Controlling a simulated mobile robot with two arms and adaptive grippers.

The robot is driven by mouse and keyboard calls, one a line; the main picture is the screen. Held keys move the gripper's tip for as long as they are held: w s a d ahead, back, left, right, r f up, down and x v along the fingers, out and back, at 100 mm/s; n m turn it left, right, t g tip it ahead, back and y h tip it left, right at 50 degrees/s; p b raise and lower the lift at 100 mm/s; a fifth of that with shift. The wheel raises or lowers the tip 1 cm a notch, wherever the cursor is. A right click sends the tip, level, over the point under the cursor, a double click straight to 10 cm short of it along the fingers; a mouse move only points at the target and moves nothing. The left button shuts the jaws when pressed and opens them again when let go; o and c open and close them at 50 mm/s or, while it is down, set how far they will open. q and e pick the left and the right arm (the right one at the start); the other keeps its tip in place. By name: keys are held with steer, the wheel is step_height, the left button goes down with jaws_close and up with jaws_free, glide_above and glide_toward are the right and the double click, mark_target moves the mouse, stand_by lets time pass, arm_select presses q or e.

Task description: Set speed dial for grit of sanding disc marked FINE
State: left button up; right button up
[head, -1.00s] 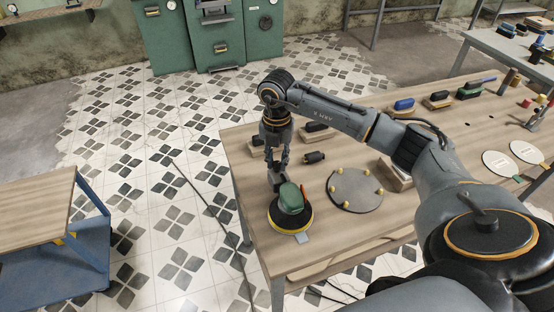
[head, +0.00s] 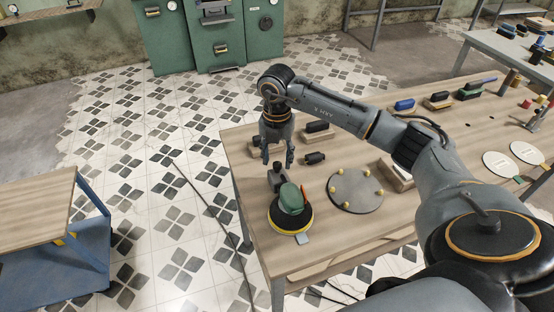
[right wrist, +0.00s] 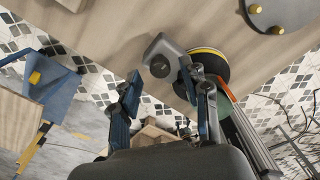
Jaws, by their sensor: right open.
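A sander with a green body (head: 291,197) and a yellow-edged round pad (head: 292,226) sits near the table's front left corner. A dark block part (head: 277,179) is at its back end, and a thin orange-red piece stands at its right side. I cannot make out dial markings. My right gripper (head: 278,163) is open and empty, just above and behind the sander. In the right wrist view its spread fingers (right wrist: 165,110) show near the sander's grey end (right wrist: 160,58) and yellow-edged pad (right wrist: 209,54). Two pale labelled discs (head: 497,165) lie at the right; their lettering is unreadable.
A round grey plate with several yellow pegs (head: 355,191) lies right of the sander. Black-topped blocks (head: 317,128) and a dark cylinder (head: 315,158) are behind. More tools line the back right of the wooden table. A blue cart (head: 75,255) stands left.

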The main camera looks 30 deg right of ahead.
mark_target(277, 163)
step_height(277, 163, up, 11)
steer(key=shift+f, duration=0.15)
stand_by(0.6)
